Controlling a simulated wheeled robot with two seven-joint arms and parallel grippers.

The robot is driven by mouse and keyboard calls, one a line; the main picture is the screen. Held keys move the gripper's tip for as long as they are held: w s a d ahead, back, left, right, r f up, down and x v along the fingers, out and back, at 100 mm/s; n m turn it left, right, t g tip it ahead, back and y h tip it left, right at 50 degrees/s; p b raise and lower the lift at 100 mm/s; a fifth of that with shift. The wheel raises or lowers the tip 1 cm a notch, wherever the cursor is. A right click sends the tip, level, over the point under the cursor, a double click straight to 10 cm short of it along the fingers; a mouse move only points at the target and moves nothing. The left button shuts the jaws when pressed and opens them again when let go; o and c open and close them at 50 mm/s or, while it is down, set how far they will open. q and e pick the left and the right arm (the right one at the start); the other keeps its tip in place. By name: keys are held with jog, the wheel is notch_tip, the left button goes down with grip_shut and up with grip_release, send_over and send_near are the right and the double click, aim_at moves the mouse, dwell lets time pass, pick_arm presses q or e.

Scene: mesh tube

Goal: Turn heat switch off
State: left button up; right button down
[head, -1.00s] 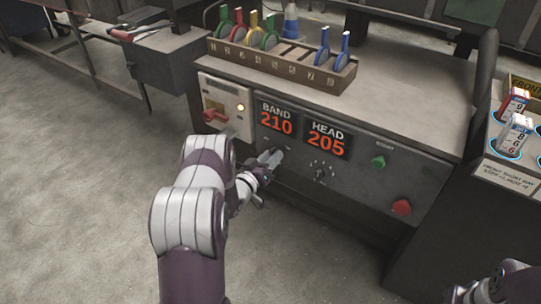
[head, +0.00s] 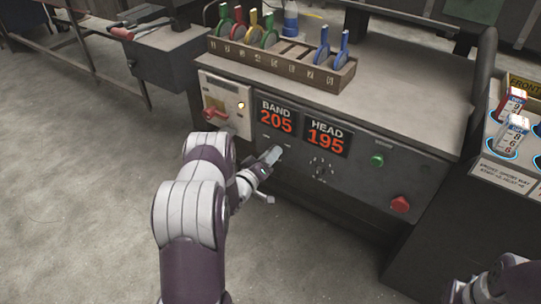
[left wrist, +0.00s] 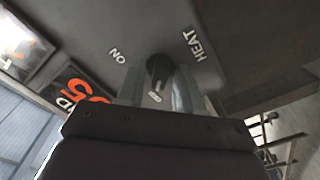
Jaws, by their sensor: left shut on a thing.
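The heat switch is a dark round knob (left wrist: 158,68) in the left wrist view, on a grey panel beside the words HEAT and ON. A small light mark shows on the knob's lower part. My left gripper (left wrist: 158,88) has one finger on each side of the knob and is shut on it. In the head view my left gripper (head: 272,156) is at the panel just below the BAND display (head: 276,117) and hides the knob.
A second knob (head: 320,167) sits right of my left gripper. Further right are a green button (head: 377,160) and a red button (head: 400,204). A red-handled switch (head: 216,115) is at the panel's left. A wooden rack (head: 283,63) of coloured tools stands on top.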

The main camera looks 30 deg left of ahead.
pick_arm(q)
jog(key=shift+f, duration=0.1)
jog(key=o, duration=0.7)
jog(key=s+p, duration=0.1)
jog(key=s, duration=0.7)
jog(key=s+a+p, duration=0.1)
jog(key=s, duration=0.3)
jog(key=shift+s+p, duration=0.35)
jog(key=shift+s, duration=0.05)
